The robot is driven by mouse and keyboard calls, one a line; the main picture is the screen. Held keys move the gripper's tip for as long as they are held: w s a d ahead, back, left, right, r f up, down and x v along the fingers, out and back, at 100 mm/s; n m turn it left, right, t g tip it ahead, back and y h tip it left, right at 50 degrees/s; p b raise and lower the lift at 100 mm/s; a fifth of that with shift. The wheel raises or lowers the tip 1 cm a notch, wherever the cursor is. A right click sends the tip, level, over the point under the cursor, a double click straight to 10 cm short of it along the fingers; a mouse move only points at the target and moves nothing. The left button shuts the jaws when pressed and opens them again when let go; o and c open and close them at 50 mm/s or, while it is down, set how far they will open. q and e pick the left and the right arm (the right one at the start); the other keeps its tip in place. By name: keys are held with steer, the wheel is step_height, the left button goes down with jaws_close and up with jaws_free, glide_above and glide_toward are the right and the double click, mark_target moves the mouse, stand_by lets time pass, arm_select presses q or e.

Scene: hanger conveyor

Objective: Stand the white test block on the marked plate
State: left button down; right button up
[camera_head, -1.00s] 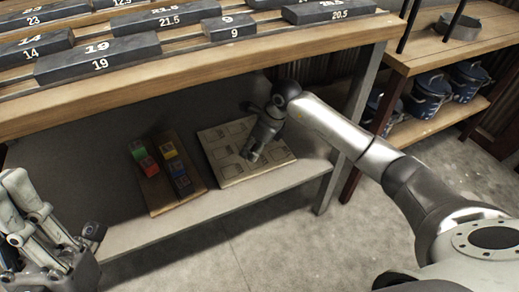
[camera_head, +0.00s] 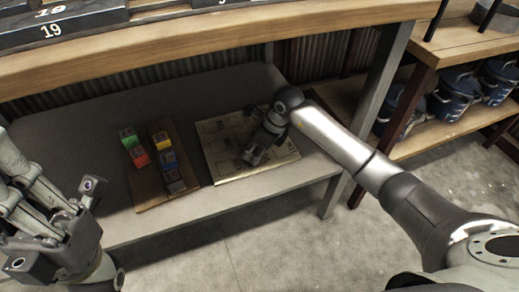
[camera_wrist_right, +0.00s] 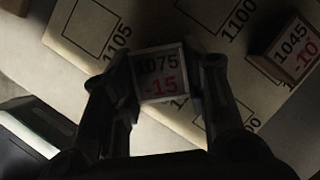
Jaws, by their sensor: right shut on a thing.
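The marked plate (camera_head: 225,130) is a pale board with outlined squares on the low shelf. In the right wrist view the plate (camera_wrist_right: 175,35) shows squares labelled 1105 and 1100. My right gripper (camera_head: 252,157) is over the plate's right part. It is shut on a white-edged block (camera_wrist_right: 160,75), whose top reads 1075 and -15; I take it as the white test block. I cannot tell whether it touches the plate. The head view hides it behind the gripper. My left gripper (camera_head: 60,225) is open and empty at the lower left, apart from the shelf.
Another block (camera_wrist_right: 292,50), marked 1045 and -10, stands on the plate right of the held one. A brown board (camera_head: 150,185) holds several coloured blocks, left of the plate. The wooden bench top (camera_head: 210,42) overhangs the shelf. A bench leg (camera_head: 375,100) stands at the right.

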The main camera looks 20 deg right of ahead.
steer(key=shift+r, duration=0.1)
steer(key=shift+f, duration=0.25)
steer(key=o, duration=1.1)
steer(key=shift+c, duration=0.2)
steer(key=shift+r, duration=0.15)
